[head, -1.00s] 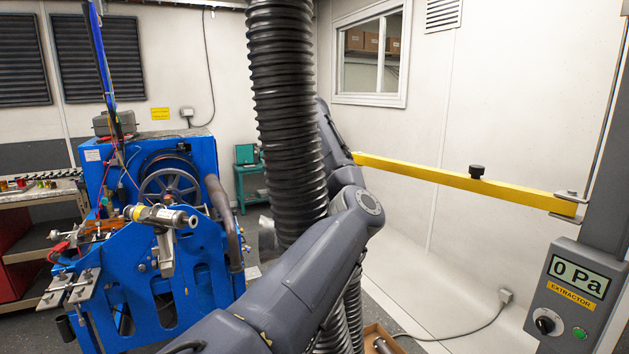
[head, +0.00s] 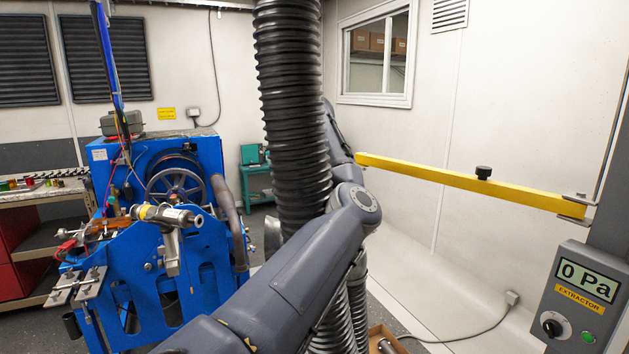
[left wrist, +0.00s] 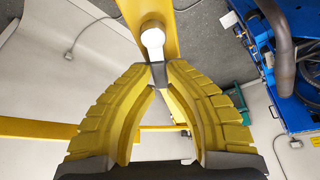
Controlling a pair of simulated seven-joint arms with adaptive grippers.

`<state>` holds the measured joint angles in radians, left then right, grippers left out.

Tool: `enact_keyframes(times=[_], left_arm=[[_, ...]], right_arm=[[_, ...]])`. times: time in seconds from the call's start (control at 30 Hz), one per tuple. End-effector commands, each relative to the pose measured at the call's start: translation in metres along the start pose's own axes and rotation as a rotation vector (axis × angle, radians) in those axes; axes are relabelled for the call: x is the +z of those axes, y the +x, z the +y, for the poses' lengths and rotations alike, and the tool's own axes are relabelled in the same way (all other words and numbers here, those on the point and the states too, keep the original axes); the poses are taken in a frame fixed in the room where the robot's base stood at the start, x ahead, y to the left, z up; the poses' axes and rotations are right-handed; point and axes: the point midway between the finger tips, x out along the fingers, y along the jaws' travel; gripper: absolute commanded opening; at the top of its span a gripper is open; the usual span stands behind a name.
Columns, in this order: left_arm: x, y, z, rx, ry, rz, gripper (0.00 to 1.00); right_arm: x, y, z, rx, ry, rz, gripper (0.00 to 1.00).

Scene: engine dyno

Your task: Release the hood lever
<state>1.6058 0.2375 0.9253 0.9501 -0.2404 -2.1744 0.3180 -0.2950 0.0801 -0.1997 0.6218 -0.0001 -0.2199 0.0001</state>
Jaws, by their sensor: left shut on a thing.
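In the left wrist view, my left gripper (left wrist: 158,78) has yellow ribbed fingers closed together at the tips on a small grey lever (left wrist: 157,71). The lever comes down from a white round fitting (left wrist: 153,40) on a yellow bar (left wrist: 133,10). The fingertips hide part of the lever. In the head view, a grey arm of mine crosses the middle and passes behind the large black ribbed hose. The left gripper and the lever are hidden there. My right gripper is in neither view.
The black hose (head: 290,110) hangs in the centre. The extractor box (head: 580,300) reads 0 Pa. The blue engine stand (head: 165,275) is at left. Open floor and wall lie at right.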

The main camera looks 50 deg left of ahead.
Motion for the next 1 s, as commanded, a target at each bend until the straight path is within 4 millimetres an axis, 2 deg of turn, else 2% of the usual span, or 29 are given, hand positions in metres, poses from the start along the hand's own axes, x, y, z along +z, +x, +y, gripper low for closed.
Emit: enact_keyframes(times=[0.03,0.07,0.27,0.53,0.67,1.0], left_arm=[[0.002,0.003,0.0,-0.001,0.001,-0.006,0.0],[0.002,0.003,0.0,-0.001,0.001,-0.006,0.16],[0.001,0.002,-0.001,-0.001,0.0,-0.004,0.39],[0.001,0.0,-0.001,-0.001,-0.001,-0.002,0.39],[0.0,-0.009,-0.001,0.0,-0.002,0.0,0.39],[0.0,-0.066,0.0,0.001,-0.001,0.001,0.39]], right_arm=[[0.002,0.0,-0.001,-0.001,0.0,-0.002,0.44],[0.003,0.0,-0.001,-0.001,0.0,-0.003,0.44],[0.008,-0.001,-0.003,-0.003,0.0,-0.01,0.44],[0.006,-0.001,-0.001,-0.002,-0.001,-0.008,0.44],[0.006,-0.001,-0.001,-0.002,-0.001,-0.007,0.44],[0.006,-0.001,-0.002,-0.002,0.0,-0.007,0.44]])
